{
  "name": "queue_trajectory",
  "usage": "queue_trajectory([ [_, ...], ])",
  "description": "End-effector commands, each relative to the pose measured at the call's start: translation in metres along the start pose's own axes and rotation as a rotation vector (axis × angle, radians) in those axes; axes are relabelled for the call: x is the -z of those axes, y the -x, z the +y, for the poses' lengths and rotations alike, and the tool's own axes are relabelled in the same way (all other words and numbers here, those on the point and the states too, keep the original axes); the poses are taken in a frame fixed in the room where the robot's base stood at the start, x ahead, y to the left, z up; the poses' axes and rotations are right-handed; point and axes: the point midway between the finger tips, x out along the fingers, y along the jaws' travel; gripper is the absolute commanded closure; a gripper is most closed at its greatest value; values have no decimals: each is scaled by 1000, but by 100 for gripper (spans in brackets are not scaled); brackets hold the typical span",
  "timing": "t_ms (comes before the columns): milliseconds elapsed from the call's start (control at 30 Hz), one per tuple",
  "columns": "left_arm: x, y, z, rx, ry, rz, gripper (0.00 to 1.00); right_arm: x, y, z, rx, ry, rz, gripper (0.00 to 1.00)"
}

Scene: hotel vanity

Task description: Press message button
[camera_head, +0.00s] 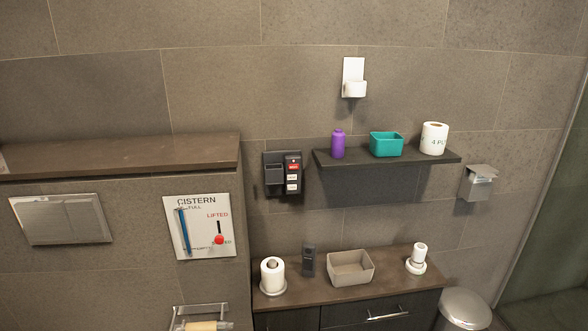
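A dark wall-mounted panel (272,188) hangs left of the shelf, above the counter. Its right side carries a column of small buttons: a red one (293,166) on top, a white one (292,177) in the middle and another white one (292,188) below. The lettering on them is too small to read, so I cannot tell which is the message button. The left side of the panel looks like a cradle with nothing in it. Neither of my grippers is in view, and nothing covers the panel.
A dark handset (308,259) stands on the counter (330,292) between a paper roll (272,275) and a beige bin (350,267). The shelf (322,159) holds a purple bottle (338,144), a teal box (386,144) and a roll (434,138). A cistern board (199,226) is at left.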

Motion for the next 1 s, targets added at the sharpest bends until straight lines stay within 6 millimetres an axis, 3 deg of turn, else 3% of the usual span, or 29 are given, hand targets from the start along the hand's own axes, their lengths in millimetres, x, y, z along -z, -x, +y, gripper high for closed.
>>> queue_trajectory([
  [1000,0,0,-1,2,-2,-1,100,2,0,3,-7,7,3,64],
])
